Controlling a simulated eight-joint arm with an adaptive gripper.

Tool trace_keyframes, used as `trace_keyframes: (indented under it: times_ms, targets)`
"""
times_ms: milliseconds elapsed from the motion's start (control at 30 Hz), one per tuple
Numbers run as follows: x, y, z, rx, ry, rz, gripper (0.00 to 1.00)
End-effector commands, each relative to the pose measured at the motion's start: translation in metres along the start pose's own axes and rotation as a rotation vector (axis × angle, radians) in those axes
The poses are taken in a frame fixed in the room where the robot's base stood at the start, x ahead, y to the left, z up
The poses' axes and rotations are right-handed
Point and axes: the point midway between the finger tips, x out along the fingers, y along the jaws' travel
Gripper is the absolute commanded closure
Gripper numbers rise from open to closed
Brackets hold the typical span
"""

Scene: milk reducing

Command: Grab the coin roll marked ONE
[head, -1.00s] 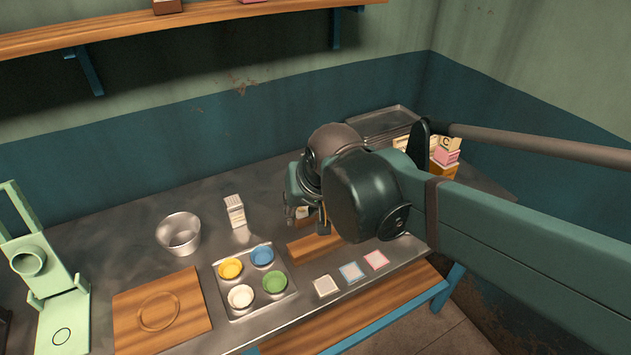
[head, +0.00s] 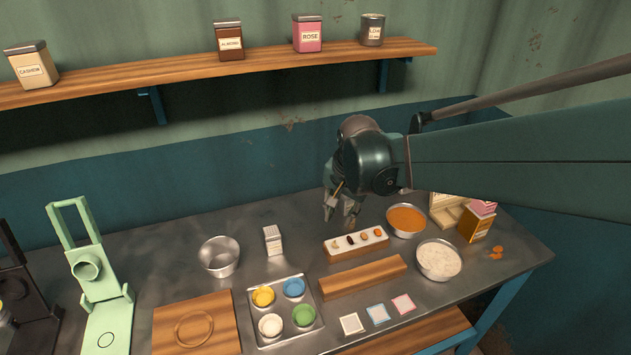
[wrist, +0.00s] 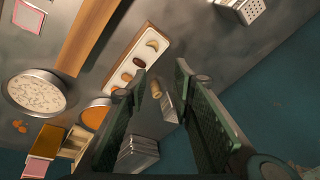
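My gripper (head: 339,208) hangs over the back of the steel counter, behind the white strip of nuts. In the wrist view its two green-padded fingers (wrist: 160,72) stand apart with a gap between them. A small tan cylinder (wrist: 156,89), which looks like a coin roll, shows in that gap beside a pale grey block-like thing (wrist: 168,107). I cannot read a marking on the cylinder, nor tell its distance from the fingers. The head view does not clearly show it behind my gripper.
The white strip of nuts (head: 340,246), orange bowl (head: 406,220) and white-filled bowl (head: 439,260) stand near my gripper. A grater (head: 272,240), metal bowl (head: 219,257) and tray of coloured cups (head: 261,326) are to the left. A jar shelf (head: 190,76) runs above.

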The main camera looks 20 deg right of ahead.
Motion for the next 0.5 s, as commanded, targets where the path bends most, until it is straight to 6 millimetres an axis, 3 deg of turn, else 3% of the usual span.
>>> trace_keyframes:
  times_ms: [500]
  targets:
    - [0.031,-0.012,-0.056,0.296,-0.066,0.095,0.75]
